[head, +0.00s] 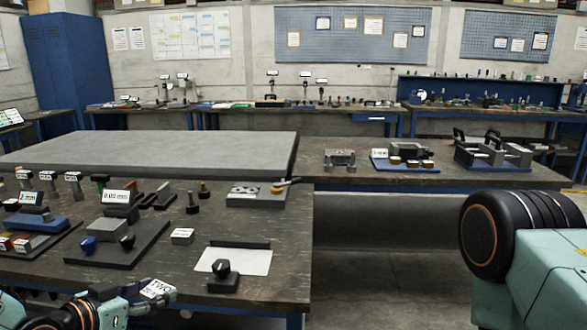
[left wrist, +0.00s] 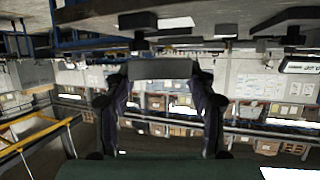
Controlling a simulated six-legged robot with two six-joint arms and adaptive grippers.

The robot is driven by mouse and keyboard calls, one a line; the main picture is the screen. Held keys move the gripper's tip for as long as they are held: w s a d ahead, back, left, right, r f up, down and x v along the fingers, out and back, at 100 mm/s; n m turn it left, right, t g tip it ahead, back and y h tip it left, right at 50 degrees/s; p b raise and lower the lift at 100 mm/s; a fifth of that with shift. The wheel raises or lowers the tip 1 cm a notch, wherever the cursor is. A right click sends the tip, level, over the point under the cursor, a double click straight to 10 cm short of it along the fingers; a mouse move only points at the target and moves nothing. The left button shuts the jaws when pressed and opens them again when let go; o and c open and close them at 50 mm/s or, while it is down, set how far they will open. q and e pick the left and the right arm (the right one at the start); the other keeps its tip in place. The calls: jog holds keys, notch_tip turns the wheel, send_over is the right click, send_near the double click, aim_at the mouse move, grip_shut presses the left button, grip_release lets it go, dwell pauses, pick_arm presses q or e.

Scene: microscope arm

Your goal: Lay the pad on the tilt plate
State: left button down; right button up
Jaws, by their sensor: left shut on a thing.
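My left gripper (head: 140,292) is low at the front left of the head view, by the near edge of the bench. In the left wrist view the gripper (left wrist: 160,85) is shut on a grey block, which looks like the pad (left wrist: 160,69). In the head view a small white label (head: 158,288) shows at its fingertips; the pad itself is hard to make out there. A pale flat plate (head: 232,261) with a dark bar along its back, probably the tilt plate, lies on the bench to the right of and beyond the gripper. My right gripper is out of view.
A black knob on a dark block (head: 222,276) stands at the pale plate's front edge. A dark board with knobs (head: 115,246) and a small grey labelled block (head: 182,236) lie left of it. The bench top (head: 285,262) is bare to its right.

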pick_arm(q)
jog(key=s+d+m+g+h, duration=0.55)
jog(key=s+d, duration=0.45)
jog(key=s, duration=0.2)
jog(key=shift+m+t, duration=0.35)
jog(key=shift+t, duration=0.2)
jog(key=shift+s+a+f, duration=0.15)
jog(key=shift+s+f, duration=0.15)
jog(key=shift+f, duration=0.55)
jog(key=shift+s+a+f, duration=0.1)
jog(key=shift+s+f, duration=0.25)
jog(key=shift+f, duration=0.55)
jog(key=shift+s+a+f, duration=0.15)
jog(key=shift+s+f, duration=0.15)
jog(key=shift+f, duration=0.55)
